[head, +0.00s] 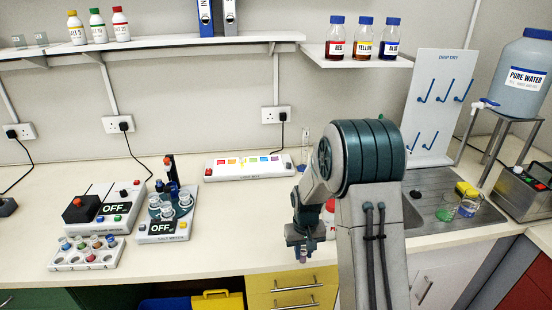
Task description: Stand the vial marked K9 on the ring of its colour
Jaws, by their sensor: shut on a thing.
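My gripper (302,246) points down over the front part of the bench, left of my arm's column. It is shut on a small vial (303,256), of which only a little shows below the jaws. Its mark is too small to read and its colour is unclear. A white strip (228,174) with a row of coloured patches lies at the back of the bench, behind and left of my gripper. I cannot tell whether these patches are rings. No K9 mark can be read anywhere.
A white rack (64,262) with several capped vials stands at the front left. Behind it are a device reading OFF (90,225) and another with a round vial holder (160,236). A red-topped item (330,205) is partly hidden by my arm. The bench between the devices and my gripper is clear.

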